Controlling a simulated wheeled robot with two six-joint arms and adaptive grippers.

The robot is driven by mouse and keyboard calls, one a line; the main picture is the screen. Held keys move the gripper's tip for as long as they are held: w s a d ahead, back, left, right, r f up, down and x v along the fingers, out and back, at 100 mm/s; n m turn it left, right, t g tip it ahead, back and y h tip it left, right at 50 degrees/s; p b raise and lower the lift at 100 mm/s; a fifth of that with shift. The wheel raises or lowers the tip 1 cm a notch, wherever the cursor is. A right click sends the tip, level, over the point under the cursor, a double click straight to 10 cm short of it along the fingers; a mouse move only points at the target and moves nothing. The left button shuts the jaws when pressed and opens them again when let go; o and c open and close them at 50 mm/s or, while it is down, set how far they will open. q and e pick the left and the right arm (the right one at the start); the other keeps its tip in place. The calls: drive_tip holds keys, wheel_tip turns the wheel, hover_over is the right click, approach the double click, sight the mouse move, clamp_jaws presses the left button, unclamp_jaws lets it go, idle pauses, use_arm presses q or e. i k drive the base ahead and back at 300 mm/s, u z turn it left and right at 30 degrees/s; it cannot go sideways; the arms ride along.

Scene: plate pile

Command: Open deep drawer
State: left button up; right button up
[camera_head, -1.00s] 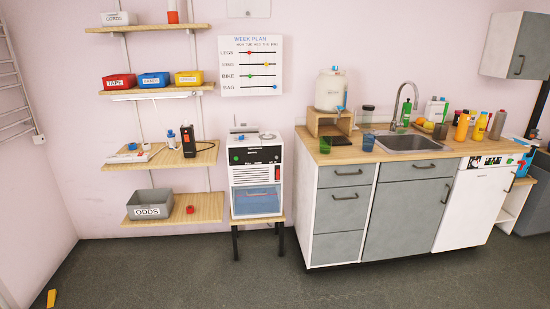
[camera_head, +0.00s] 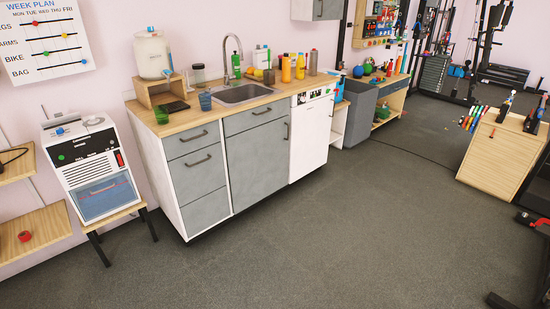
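A kitchen counter (camera_head: 235,110) with grey fronts stands left of centre in the head view. Its left column has a top drawer (camera_head: 188,145) with a dark bar handle, a middle drawer (camera_head: 195,178) with a dark bar handle, and a lower front (camera_head: 206,212) on which I see no handle. All of these fronts look shut. I cannot tell which front is the deep drawer. Neither of my grippers is in view.
A white appliance (camera_head: 90,155) on a small stand is left of the counter. A white front panel (camera_head: 310,138) and a grey bin (camera_head: 360,112) are to its right. A wooden cabinet (camera_head: 502,155) and gym gear stand at the right. The grey floor (camera_head: 330,240) ahead is clear.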

sight(195, 174)
drive_tip(key=z, duration=0.4)
drive_tip(key=i, duration=3.95)
drive_tip(key=u, duration=1.65)
